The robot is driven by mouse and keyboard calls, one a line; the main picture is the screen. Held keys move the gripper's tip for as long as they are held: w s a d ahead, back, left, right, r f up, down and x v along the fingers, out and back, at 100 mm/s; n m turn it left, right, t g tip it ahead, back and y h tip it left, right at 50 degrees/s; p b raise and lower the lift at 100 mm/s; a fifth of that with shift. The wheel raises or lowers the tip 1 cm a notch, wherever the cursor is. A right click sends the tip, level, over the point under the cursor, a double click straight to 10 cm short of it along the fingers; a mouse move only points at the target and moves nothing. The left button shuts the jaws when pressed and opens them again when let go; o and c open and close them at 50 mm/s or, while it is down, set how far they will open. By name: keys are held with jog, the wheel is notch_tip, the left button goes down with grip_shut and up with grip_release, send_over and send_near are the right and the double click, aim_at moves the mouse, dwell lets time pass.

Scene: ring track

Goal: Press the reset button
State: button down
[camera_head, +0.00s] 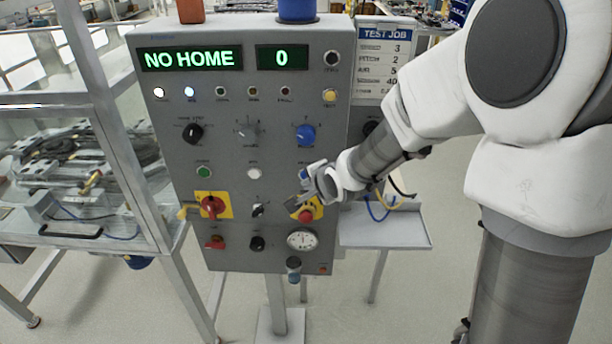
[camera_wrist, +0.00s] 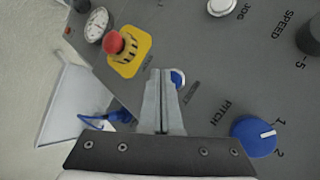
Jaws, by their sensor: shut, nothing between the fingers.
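The grey control panel (camera_head: 229,224) faces me, and its display reads "NO HOME" and "0". The blue reset button (camera_head: 304,174) sits at the right of the panel's button row, beside my gripper. It also shows in the wrist view (camera_wrist: 179,78), partly hidden behind the fingers, with a label beside it. My gripper (camera_head: 290,203) is shut and empty. Its fingertips (camera_wrist: 162,72) are in front of the panel, overlapping the button's edge in the wrist view. I cannot tell whether they touch anything.
A red emergency stop on a yellow plate (camera_wrist: 130,52) is close to the fingers. The blue pitch knob (camera_head: 306,135) is above the button, and the white jog button (camera_head: 254,173) is left of it. A gauge (camera_head: 302,240) is below. A small shelf (camera_head: 385,234) juts out at right.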

jog(key=s, duration=0.5)
jog(key=shift+a, duration=0.1)
dwell(0.7)
jog(key=s+d+r+n+g+h, duration=0.1)
jog(key=s+d+r+n+h, duration=0.3)
jog(key=s+d+r, duration=0.45)
jog(key=s+d+r+n+g, duration=0.1)
jog(key=s+d+r+n, duration=0.1)
jog(key=s, duration=0.5)
jog(key=s+d+r+n+g, duration=0.1)
jog(key=s+d+r+n, duration=0.1)
jog(key=s+n, duration=0.3)
jog(key=shift+s+d+g, duration=0.3)
jog(key=shift+s+d, duration=0.25)
jog(key=shift+s, duration=0.6)
